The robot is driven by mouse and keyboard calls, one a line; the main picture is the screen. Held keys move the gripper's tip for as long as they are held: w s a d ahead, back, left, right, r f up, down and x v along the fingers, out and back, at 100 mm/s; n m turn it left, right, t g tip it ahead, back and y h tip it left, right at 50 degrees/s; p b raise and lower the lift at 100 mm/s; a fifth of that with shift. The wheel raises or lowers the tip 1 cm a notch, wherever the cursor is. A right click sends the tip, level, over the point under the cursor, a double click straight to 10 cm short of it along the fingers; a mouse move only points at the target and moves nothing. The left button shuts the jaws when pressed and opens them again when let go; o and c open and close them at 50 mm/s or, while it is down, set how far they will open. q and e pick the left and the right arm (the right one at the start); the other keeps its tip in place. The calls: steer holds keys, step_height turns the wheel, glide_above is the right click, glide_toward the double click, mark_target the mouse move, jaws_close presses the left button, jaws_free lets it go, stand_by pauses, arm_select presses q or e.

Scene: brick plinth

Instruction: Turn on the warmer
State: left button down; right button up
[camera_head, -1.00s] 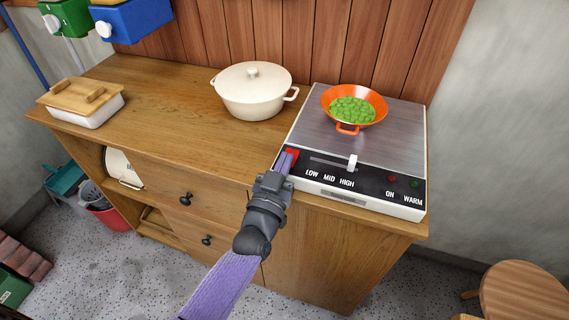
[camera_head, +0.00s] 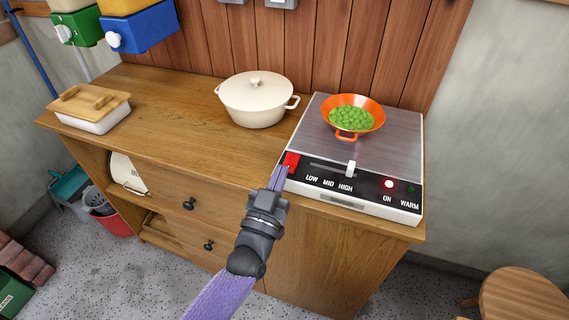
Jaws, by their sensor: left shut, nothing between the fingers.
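The warmer (camera_head: 390,160) is a flat metal-topped plate with a black front panel, at the right end of the wooden cabinet. Its ON lamp (camera_head: 389,184) glows red; the WARM lamp (camera_head: 411,189) is dark. A red switch (camera_head: 291,161) is at the panel's left end. The white slider (camera_head: 350,168) stands near HIGH. My left gripper (camera_head: 281,172) is shut and empty, its fingertips at the red switch; I cannot tell whether they touch it. An orange pan (camera_head: 368,122) of green peas (camera_head: 351,117) sits on the plate. My right gripper is not in view.
A cream lidded pot (camera_head: 257,104) stands left of the warmer. A white dish with a wooden lid (camera_head: 90,104) is at the cabinet's left end. A round stool (camera_head: 525,295) is at lower right. The cabinet top (camera_head: 175,107) between dish and pot is clear.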

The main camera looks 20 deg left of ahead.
arm_select(q)
steer(key=f+v, duration=0.1)
steer(key=v, duration=0.5)
steer(key=shift+f, duration=0.35)
steer(key=shift+a, duration=0.1)
steer(key=s+f+m+g+h, duration=0.1)
steer(key=s+f+g, duration=0.5)
steer(key=f, duration=0.6)
steer(key=s+f+m+g, duration=0.1)
steer(key=s+f+g, duration=0.55)
steer(key=f, duration=0.65)
steer(key=s+a+f+g, duration=0.1)
steer(key=s+f+g, duration=0.2)
steer(key=s, duration=0.4)
steer(key=s+a+f+g+y, duration=0.1)
steer(key=s+a+f+g, duration=0.1)
steer(key=s, duration=0.6)
steer(key=s+a+f+g+y, duration=0.1)
steer(key=s+a+f+g, duration=0.1)
steer(key=s+f+g, duration=0.2)
steer(key=s, duration=0.3)
steer(key=shift+s, duration=0.4)
